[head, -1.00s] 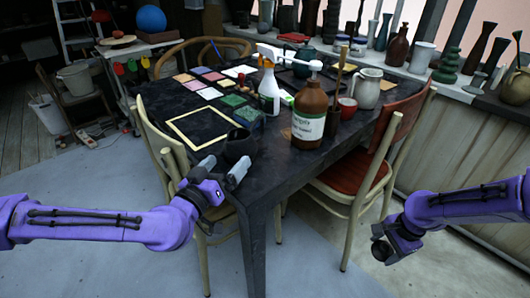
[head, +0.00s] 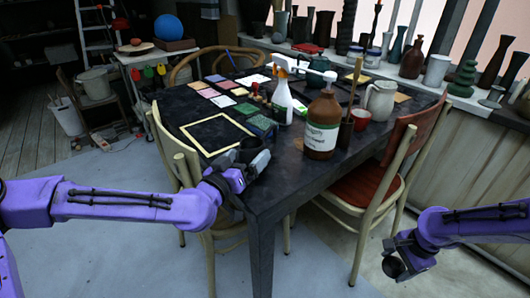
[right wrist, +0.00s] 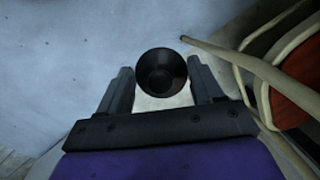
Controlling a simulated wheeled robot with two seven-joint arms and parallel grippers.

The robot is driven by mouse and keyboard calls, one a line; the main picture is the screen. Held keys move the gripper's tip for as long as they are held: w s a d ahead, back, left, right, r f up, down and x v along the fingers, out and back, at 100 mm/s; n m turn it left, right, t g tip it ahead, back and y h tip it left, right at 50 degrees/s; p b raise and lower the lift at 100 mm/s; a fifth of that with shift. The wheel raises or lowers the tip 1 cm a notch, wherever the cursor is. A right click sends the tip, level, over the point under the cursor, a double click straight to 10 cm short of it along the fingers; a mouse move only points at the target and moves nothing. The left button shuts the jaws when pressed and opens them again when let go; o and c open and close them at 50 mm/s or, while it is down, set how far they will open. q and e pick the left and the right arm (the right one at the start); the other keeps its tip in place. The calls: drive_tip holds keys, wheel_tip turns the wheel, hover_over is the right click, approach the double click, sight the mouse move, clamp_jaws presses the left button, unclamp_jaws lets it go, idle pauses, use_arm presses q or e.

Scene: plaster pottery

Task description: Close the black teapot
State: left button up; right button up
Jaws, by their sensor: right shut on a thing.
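The black teapot (head: 250,144) is a dark round shape at the table's near left corner, partly hidden by my left gripper (head: 248,168). The left gripper is right at the pot's near side. I cannot tell whether its fingers touch the pot. My right gripper (head: 394,263) is out beyond the table's right side, low over the floor. It is shut on a small round black piece, which looks like the lid (head: 392,267). In the right wrist view the black lid (right wrist: 161,72) sits between the two fingers.
A brown bottle (head: 322,128) and white spray bottle (head: 282,100) stand on the dark table (head: 272,192). A yellow-edged frame (head: 218,135) and coloured tiles lie to the left. A red-seated chair (head: 362,180) stands between the table and my right gripper.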

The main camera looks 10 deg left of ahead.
use_arm(q)
drive_tip(key=c, duration=1)
drive_tip(key=shift+r, duration=0.1)
drive_tip(key=shift+r+p, duration=0.35)
drive_tip(key=shift+r, duration=0.4)
use_arm(e)
drive_tip(key=shift+r, duration=0.35)
use_arm(q)
drive_tip(key=shift+r+p, duration=0.3)
drive_tip(key=shift+r, duration=0.65)
use_arm(e)
drive_tip(key=shift+r, duration=0.3)
drive_tip(key=shift+r+p, duration=0.7)
drive_tip(key=shift+r, duration=0.05)
drive_tip(key=shift+r+p, duration=0.3)
drive_tip(key=shift+p, duration=0.05)
use_arm(q)
drive_tip(key=shift+s+d+r, duration=0.95)
drive_tip(key=shift+d+r, duration=0.6)
drive_tip(key=shift+d, duration=0.55)
drive_tip(key=shift+s+d+r, duration=0.95)
drive_tip(key=shift+d+r, duration=0.65)
drive_tip(key=shift+d, duration=0.55)
drive_tip(key=shift+s+d+r, duration=0.95)
drive_tip(key=shift+d+r, duration=0.6)
drive_tip(key=shift+d, duration=0.55)
use_arm(e)
drive_tip(key=shift+r, duration=0.15)
